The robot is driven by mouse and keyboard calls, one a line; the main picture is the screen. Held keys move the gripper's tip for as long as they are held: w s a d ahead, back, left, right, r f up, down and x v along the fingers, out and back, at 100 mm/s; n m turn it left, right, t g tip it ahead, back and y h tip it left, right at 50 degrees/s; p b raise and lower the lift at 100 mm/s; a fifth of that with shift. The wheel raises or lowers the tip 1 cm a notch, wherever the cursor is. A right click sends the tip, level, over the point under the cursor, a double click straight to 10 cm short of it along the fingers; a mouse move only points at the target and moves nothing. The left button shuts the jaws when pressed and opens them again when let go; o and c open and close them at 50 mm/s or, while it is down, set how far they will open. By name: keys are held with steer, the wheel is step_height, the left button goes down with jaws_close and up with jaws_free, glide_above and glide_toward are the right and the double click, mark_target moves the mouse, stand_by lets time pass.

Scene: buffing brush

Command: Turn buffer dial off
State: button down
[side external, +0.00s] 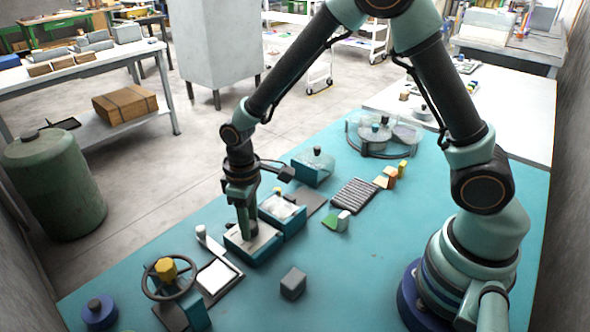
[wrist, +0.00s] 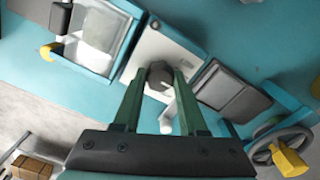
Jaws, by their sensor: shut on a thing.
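The dial (wrist: 158,73) is a dark grey faceted knob on the white top of a teal box (side external: 263,250). In the wrist view the white top (wrist: 152,46) shows around the knob. My gripper (wrist: 160,80) has its two green fingers on either side of the dial and is shut on it. In the side view my gripper (side external: 247,236) points straight down onto the box, and the dial is hidden there. I cannot read any marking of the dial's setting.
A teal box with a clear top (side external: 283,210) stands close behind. A white pad in a dark frame (side external: 216,276) and a handwheel with a yellow knob (side external: 167,270) lie to the left. A grey cube (side external: 293,283) sits in front, with bare teal table around it.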

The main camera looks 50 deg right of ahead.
steer(key=shift+c, duration=2.2)
jaws_free()
steer(key=shift+r, duration=0.15)
step_height(320, 180, up, 12)
steer(key=s+d+r+m+t, duration=0.5)
steer(key=s+d+r, duration=0.3)
steer(key=s+d, duration=0.2)
steer(key=shift+d+r+t, duration=0.3)
steer(key=shift+d+r, duration=0.1)
steer(key=shift+d, duration=0.3)
